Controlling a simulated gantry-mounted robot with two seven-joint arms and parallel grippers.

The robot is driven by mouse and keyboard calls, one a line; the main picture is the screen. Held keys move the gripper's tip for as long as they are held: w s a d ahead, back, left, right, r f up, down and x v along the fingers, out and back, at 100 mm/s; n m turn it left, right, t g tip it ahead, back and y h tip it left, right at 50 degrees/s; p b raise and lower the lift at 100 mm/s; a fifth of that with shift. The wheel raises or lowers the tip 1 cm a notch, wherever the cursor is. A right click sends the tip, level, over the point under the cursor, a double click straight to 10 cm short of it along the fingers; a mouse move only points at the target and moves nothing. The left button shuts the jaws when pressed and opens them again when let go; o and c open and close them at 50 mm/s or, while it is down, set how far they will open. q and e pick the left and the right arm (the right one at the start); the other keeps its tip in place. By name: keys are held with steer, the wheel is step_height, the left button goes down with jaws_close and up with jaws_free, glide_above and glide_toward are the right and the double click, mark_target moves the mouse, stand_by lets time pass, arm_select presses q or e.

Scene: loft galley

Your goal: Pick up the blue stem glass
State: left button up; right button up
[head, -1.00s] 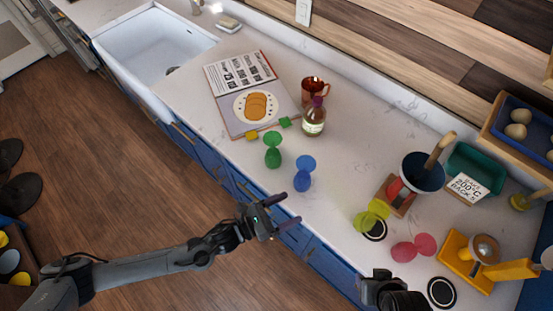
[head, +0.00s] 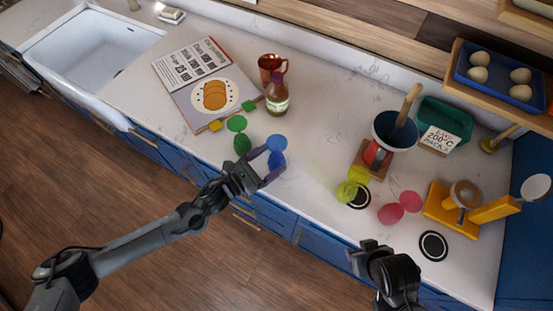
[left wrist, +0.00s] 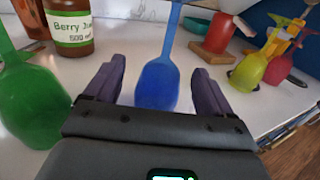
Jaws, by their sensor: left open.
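The blue stem glass (head: 277,143) stands upside down on the pale counter near its front edge, with its bowl low and its foot up. My left gripper (head: 269,166) is open at the glass, on its front side. In the left wrist view the blue bowl (left wrist: 157,85) shows between the two purple fingers (left wrist: 157,92), with a gap on each side. The stem rises above the bowl. My right gripper (head: 372,256) is at the counter's front edge, far from the blue glass; its fingers cannot be made out.
A green stem glass (head: 238,124) stands close left of the blue one. A juice bottle (head: 277,95) and copper mug (head: 272,66) stand behind. Yellow-green (head: 346,190) and pink (head: 391,213) glasses stand to the right. An open book (head: 185,75) lies at back left.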

mark_target(282, 154)
arm_select(q)
steer(key=shift+x, duration=2.35)
steer(key=shift+s+d+f, duration=0.1)
steer(key=shift+f, duration=0.05)
steer(key=c, duration=1.1)
steer(key=shift+r, duration=0.2)
